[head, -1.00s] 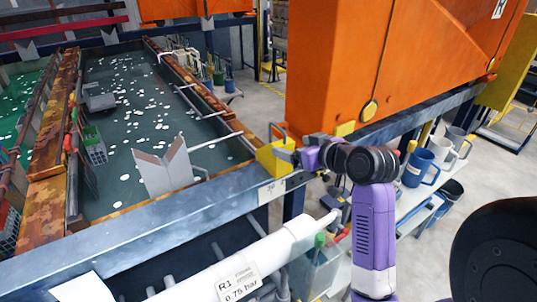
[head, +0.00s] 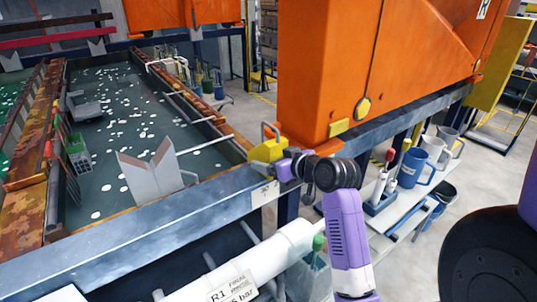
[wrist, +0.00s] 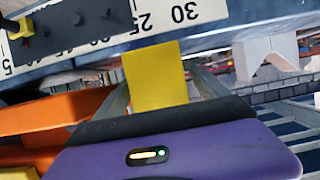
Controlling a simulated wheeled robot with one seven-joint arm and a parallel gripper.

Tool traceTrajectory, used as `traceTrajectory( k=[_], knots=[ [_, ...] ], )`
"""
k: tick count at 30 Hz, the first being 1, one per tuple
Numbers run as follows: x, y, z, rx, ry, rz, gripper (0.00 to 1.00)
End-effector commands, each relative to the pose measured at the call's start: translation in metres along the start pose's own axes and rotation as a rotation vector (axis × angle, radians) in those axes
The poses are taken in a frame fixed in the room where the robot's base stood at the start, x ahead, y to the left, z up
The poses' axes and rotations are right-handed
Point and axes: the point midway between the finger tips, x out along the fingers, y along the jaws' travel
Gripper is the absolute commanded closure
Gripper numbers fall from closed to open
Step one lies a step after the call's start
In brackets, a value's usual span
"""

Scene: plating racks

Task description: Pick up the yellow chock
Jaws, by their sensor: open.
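The yellow chock (head: 267,151) has a grey loop handle on top. It sits on the dark metal rail (head: 215,199) at the near right corner of the tank, beside the big orange body. My gripper (head: 282,168) is at the chock's near right side in the head view. In the wrist view, a yellow face of the chock (wrist: 156,72) shows between the two grey fingers of my gripper (wrist: 160,90). The fingers are open, one on each side of it. Whether they touch it cannot be told.
The orange body (head: 325,70) rises just right of the chock, with a small yellow block (head: 338,127) at its base. A white pipe (head: 270,255) runs below the rail. A shelf with a blue mug (head: 412,168) stands to the right. A grey V-shaped piece (head: 152,170) stands left.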

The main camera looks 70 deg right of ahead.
Motion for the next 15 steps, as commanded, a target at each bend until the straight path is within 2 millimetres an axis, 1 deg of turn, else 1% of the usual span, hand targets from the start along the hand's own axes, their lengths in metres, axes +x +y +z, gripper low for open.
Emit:
traceTrajectory(
  k=[1, 3, 5, 13, 15],
  knots=[
    [0.007, 0.001, -0.001, 0.001, -0.002, 0.001, 0.16],
    [0.014, 0.001, 0.000, 0.000, -0.002, 0.001, 0.16],
    [0.018, 0.001, -0.001, 0.000, 0.000, 0.002, 0.16],
    [0.021, 0.001, 0.000, 0.000, 0.000, 0.002, 0.16],
    [0.021, 0.001, 0.000, 0.000, 0.000, 0.002, 0.30]
  ],
)
